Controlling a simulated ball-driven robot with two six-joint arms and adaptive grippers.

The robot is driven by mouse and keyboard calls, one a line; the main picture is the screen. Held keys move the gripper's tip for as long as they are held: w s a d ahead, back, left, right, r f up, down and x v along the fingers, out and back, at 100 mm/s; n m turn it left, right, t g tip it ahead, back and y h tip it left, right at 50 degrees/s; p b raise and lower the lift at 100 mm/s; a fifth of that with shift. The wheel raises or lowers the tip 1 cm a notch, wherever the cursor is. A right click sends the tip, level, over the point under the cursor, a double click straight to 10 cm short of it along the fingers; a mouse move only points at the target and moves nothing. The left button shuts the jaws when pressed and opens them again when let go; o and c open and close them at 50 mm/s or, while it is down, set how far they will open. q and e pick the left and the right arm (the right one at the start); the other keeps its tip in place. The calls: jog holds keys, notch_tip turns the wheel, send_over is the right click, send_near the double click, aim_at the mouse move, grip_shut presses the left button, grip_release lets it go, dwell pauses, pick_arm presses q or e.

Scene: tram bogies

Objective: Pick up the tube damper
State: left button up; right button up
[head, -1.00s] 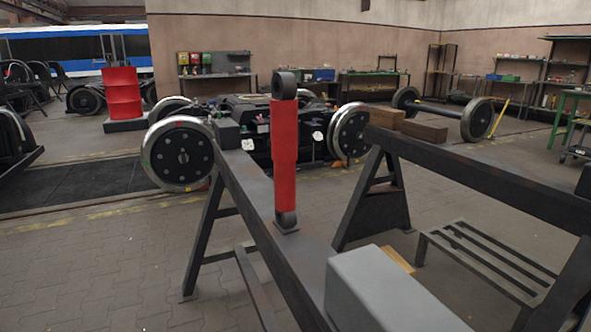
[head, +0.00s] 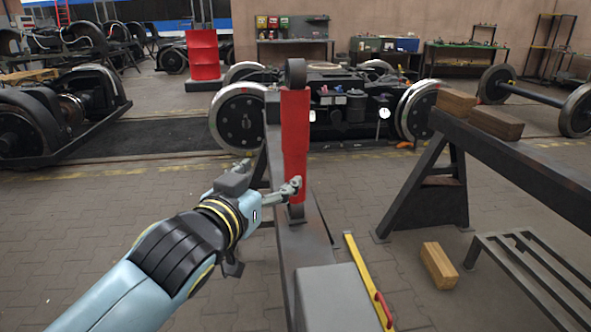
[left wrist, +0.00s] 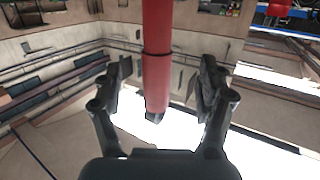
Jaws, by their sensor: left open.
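The red tube damper (head: 295,135) stands upright on a dark steel trestle beam (head: 303,245), with a black eye at its top and a dark lower end. My left gripper (head: 270,178) is at its lower half, reaching in from the left. One finger overlaps the red tube in the head view. In the left wrist view the damper (left wrist: 156,70) shows between the two spread fingers of my left gripper (left wrist: 166,64), with a gap on each side. How deep it sits between them is hard to tell. My right gripper is not in view.
A grey box (head: 335,297) is on the near part of the beam. A second trestle (head: 520,165) at the right carries wooden blocks (head: 495,122). A yellow bar (head: 368,278) and a wooden block (head: 438,265) lie lower right. A bogie (head: 345,110) stands behind.

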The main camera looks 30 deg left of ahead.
aim_at(290, 140)
pick_arm(q)
jog(key=shift+t+h, duration=0.3)
jog(key=shift+t, duration=0.4)
jog(key=w+r, duration=0.1)
jog(key=w, duration=0.1)
jog(key=w+r, duration=0.1)
jog(key=w, duration=0.1)
jog(key=w+r, duration=0.1)
jog(key=shift+w+r+p, duration=0.15)
jog(key=shift+w+p, duration=0.15)
jog(key=shift+w, duration=0.1)
jog(key=w, duration=0.2)
jog(key=w+a, duration=0.1)
jog(key=w, duration=0.2)
jog(key=shift+w+r+p, duration=0.1)
jog(key=shift+w+p, duration=0.2)
jog(key=shift+w, duration=0.05)
grip_shut()
jog(key=shift+r, duration=0.2)
